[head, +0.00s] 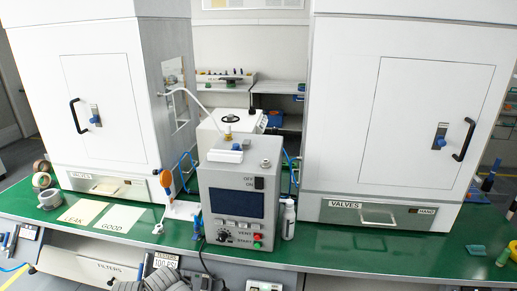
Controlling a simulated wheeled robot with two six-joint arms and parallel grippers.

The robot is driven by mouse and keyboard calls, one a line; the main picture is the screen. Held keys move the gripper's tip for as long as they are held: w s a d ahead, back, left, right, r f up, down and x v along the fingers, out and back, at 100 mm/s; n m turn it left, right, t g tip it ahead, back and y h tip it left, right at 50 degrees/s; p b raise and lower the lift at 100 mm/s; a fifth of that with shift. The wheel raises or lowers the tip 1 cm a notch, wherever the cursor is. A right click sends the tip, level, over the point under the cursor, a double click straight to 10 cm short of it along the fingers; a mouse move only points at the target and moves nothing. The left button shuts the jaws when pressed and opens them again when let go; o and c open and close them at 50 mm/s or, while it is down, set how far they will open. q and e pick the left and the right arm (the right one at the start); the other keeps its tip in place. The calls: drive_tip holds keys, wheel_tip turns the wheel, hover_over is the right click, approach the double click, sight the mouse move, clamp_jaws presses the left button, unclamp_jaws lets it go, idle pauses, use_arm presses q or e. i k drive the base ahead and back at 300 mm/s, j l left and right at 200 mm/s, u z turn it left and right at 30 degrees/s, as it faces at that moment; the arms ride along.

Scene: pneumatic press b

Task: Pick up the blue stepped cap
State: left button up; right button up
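I cannot single out the blue stepped cap for sure at this size. A small upright blue piece (197,223) stands at the left front of the grey press box (238,205), close to its side. Neither of my grippers can be made out in the head view.
The green bench (330,243) holds two large white cabinets (105,90) (405,110). A white bottle (289,219) stands right of the press box. LEAK (82,212) and GOOD (119,218) cards lie at left, near tape rolls (49,198). The bench front right of the bottle is mostly clear.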

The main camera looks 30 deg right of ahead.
sight(236, 146)
drive_tip(key=l+z, duration=0.1)
drive_tip(key=z, duration=0.7)
drive_tip(key=i+j, duration=0.4)
drive_tip(key=i, duration=0.15)
drive_tip(key=i+j, duration=0.45)
drive_tip(key=i, duration=0.05)
